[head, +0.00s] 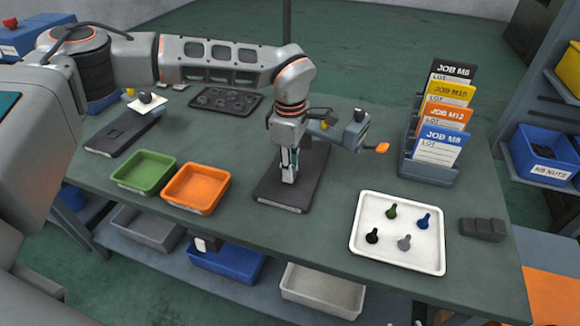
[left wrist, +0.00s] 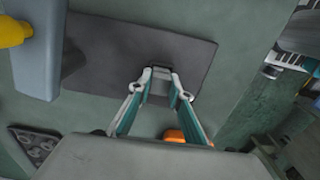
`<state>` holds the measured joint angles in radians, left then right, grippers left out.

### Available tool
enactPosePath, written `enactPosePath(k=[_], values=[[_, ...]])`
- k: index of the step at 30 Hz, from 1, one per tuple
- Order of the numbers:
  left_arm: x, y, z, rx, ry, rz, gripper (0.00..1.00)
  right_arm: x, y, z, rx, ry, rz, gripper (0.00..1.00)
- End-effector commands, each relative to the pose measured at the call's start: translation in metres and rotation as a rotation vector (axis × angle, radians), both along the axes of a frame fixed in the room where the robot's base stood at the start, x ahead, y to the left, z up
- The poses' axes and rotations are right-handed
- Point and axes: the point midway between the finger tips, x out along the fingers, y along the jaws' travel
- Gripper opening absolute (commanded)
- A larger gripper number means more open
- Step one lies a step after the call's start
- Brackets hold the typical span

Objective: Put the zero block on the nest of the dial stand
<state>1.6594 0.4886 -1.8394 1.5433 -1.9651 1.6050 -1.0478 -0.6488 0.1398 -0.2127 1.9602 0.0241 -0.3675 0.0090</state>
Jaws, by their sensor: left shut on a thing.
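My left gripper (head: 289,178) points down over a dark base plate (head: 318,172), low near its front part. In the left wrist view the fingers (left wrist: 161,82) are closed on a small grey block (left wrist: 160,88), which looks like the zero block; the fingers cover much of it. A blue-grey stand (head: 355,132) with an orange lever rises at the back right of the plate and looks like the dial stand. Its column (left wrist: 40,50) with a yellow knob shows at left in the left wrist view. I cannot tell whether the block touches the plate. The nest is not clearly visible.
Green (head: 143,172) and orange (head: 196,188) trays stand to the left. A white tray (head: 400,262) with several small parts and a rack of job cards (head: 430,172) stand to the right. A black tray (head: 226,101) and another dark plate (head: 122,133) lie farther back left.

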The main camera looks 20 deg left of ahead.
Motion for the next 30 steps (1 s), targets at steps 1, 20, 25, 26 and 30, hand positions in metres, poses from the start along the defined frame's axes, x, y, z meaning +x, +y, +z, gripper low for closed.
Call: enactPosePath(k=[1,20,25,26,30], values=[[0.0,0.0,-0.002,0.0,0.0,0.0,0.0,0.0,0.0,-0.001,0.0,0.0,0.0,0.4],[0.001,0.0,0.019,0.0,-0.003,0.001,0.36,0.001,0.0,0.0,0.001,-0.002,0.0,0.4],[0.001,0.0,0.054,0.0,-0.004,0.001,0.36,0.001,0.0,-0.003,0.001,-0.002,0.0,0.4],[0.001,0.0,0.061,0.0,-0.005,0.001,0.36,0.001,0.0,-0.003,0.001,-0.002,0.0,0.4],[0.001,0.0,0.088,0.0,-0.004,0.001,0.36,0.001,0.0,-0.004,0.001,-0.002,0.0,0.4]])
